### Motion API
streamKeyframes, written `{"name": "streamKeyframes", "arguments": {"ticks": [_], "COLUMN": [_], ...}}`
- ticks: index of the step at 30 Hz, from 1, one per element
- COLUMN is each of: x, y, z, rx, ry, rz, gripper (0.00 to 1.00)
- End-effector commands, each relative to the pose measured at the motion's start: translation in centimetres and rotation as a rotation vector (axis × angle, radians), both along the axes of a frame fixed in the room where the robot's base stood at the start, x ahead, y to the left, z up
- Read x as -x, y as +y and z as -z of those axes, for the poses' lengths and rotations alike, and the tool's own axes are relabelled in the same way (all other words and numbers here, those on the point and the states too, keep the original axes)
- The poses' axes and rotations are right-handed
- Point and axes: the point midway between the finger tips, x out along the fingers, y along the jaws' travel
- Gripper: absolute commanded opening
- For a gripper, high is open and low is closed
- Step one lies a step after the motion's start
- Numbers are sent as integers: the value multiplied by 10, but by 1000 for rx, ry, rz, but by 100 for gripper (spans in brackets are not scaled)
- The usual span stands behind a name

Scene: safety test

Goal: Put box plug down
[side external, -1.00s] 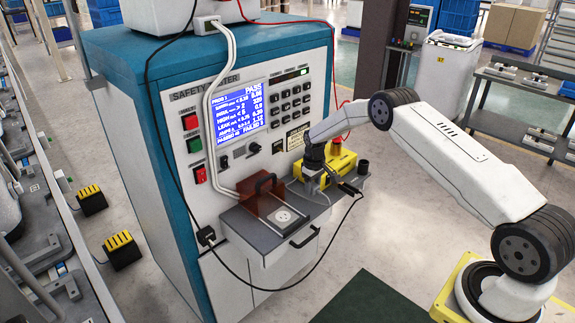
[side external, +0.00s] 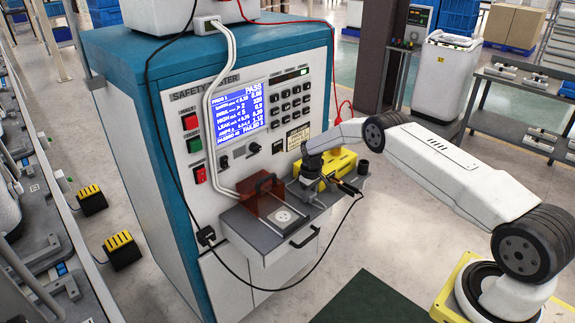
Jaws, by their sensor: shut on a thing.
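My gripper (side external: 308,193) points down at the right part of the grey shelf on the tester's front, just right of the reddish flip cover. It is shut on a small item, apparently the box plug, mostly hidden by the jaws. I cannot tell whether the item touches the shelf. A black-handled lead (side external: 347,187) with a copper-coloured part lies just right of the gripper, its black cable looping down to the tester. A white round socket (side external: 283,216) sits in the shelf, left of and nearer than the gripper.
The reddish see-through cover (side external: 262,197) with a black handle stands open behind the socket. A yellow box (side external: 341,164) is close behind the gripper. A small black cup (side external: 363,168) stands at the shelf's right end. The safety tester's screen (side external: 240,112) reads PASS.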

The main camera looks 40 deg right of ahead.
Motion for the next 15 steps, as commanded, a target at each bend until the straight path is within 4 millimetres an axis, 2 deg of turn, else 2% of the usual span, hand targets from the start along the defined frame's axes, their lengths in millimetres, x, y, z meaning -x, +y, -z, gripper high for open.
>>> {"name": "streamKeyframes", "arguments": {"ticks": [15], "x": [0], "y": [0], "z": [6], "rx": [0], "ry": [0], "rz": [0], "gripper": [0]}}
